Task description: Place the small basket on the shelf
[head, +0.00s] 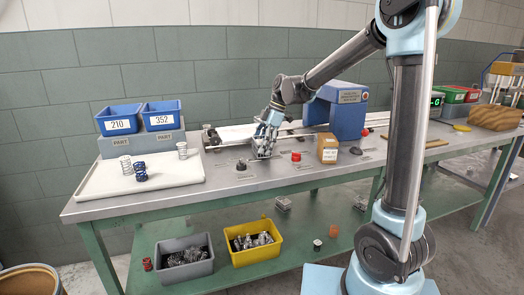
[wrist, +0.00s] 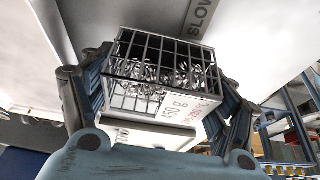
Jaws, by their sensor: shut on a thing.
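My gripper (head: 266,138) is over the back middle of the workbench in the head view. In the wrist view its two fingers (wrist: 160,105) are shut on the sides of a small wire basket (wrist: 128,62). The basket has a dark grid, shiny coiled metal pieces inside and a white label reading "450 g".
On the bench stand blue bins (head: 121,120), a white tray (head: 180,176) with springs, a cardboard box (head: 328,149) and a blue machine (head: 346,112). A grey bin (head: 186,262) and a yellow bin (head: 253,256) sit on the lower shelf, with some free room to their right.

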